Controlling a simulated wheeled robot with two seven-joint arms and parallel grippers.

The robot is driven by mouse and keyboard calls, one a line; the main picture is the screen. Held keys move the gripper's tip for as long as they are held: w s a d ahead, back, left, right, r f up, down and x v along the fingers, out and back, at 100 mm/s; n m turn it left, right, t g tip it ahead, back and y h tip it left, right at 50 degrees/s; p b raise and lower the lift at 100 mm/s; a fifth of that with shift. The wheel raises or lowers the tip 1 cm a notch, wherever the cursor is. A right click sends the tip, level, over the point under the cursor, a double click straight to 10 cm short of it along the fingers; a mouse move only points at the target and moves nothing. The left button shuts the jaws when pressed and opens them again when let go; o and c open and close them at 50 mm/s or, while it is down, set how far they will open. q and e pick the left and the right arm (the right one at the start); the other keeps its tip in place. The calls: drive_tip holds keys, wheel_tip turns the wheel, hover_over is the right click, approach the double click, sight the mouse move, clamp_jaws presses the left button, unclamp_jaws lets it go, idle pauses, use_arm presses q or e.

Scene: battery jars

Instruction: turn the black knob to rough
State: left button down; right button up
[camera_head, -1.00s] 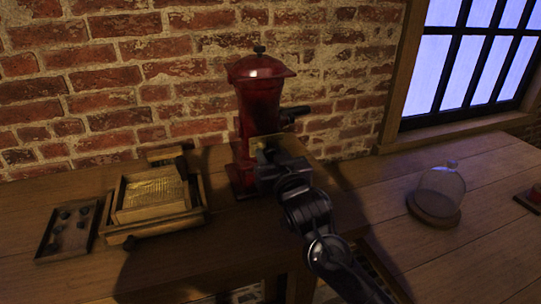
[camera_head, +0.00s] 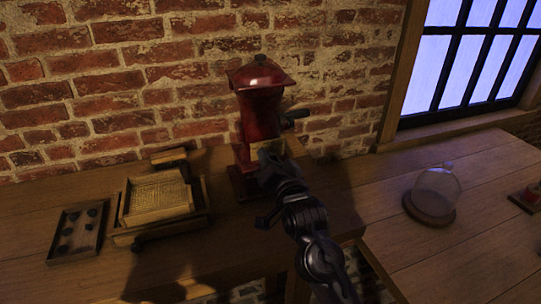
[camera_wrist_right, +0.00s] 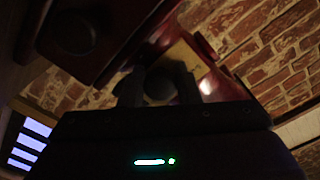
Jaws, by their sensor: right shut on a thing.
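A tall red grinder (camera_head: 258,105) stands against the brick wall, with a brass plate (camera_head: 285,155) on its front. My right gripper (camera_head: 266,158) is at that plate and covers the knob in the head view. In the right wrist view its two dark fingers (camera_wrist_right: 158,88) are closed on a round black knob (camera_wrist_right: 160,85) in front of the brass plate (camera_wrist_right: 184,55). The picture is dim, and any dial marks or lettering are unreadable. My left gripper is not in view.
A second round dark knob (camera_wrist_right: 75,32) sits on the red body in the wrist view. A black side handle (camera_head: 295,114) juts from the grinder. A wooden box (camera_head: 158,205) and a small tray (camera_head: 78,230) stand left, a glass dome (camera_head: 436,190) right.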

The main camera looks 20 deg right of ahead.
drive_tip(key=shift+m+p, duration=0.5)
drive_tip(key=shift+m, duration=1.4)
drive_tip(key=o, duration=0.9)
